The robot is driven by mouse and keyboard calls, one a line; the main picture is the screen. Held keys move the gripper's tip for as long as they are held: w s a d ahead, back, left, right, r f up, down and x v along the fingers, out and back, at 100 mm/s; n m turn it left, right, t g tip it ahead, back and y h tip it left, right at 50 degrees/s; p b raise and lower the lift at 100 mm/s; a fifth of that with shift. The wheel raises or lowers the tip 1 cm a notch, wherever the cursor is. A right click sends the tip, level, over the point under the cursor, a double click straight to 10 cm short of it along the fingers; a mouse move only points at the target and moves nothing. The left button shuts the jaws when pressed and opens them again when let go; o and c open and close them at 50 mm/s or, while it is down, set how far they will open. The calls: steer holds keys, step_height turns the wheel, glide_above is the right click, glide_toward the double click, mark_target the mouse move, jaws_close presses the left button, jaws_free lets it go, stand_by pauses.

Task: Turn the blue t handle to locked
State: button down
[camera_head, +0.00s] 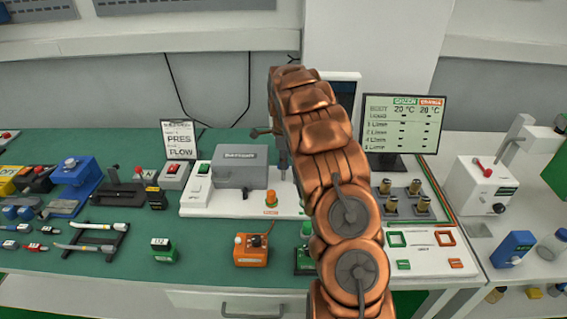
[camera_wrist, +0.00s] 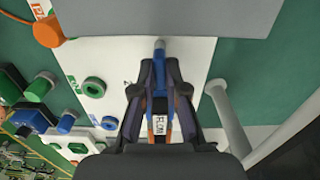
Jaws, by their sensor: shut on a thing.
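In the wrist view my gripper (camera_wrist: 160,70) is shut on a narrow blue piece (camera_wrist: 160,90), which I take to be the blue T handle. The blue piece runs lengthwise between the two dark fingers, and its rounded tip (camera_wrist: 160,43) shows just beyond them. A small white label with dark letters sits lower between the fingers. The handle's mount and its lock marks cannot be made out. In the head view my copper arm covers the middle of the bench, and neither the fingers nor the held handle can be made out clearly.
A grey box (camera_head: 240,168) stands on a white base (camera_head: 212,205), close to my arm. An orange block (camera_head: 252,250) and a green block (camera_head: 305,262) stand in front. A screen (camera_head: 403,122) stands behind on the right. A pale post (camera_wrist: 228,118) rises close beside my gripper.

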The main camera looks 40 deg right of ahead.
steer(key=n+b, duration=0.1)
steer(key=b, duration=0.1)
steer(key=n+b, duration=0.2)
steer(key=shift+a+f+n, duration=0.1)
steer(key=shift+f+n, duration=0.2)
steer(key=n+b, duration=0.4)
steer(key=n, duration=0.1)
steer(key=shift+r+n, duration=0.1)
steer(key=shift+n, duration=0.2)
steer(key=n+b, duration=0.2)
steer(key=n, duration=0.2)
steer(key=shift+r, duration=0.1)
steer(key=shift+n+b, duration=0.45)
steer(key=shift+n, duration=1.65)
steer(key=shift+r, duration=0.1)
steer(key=c, duration=1.2)
jaws_free()
steer(key=shift+r, duration=0.1)
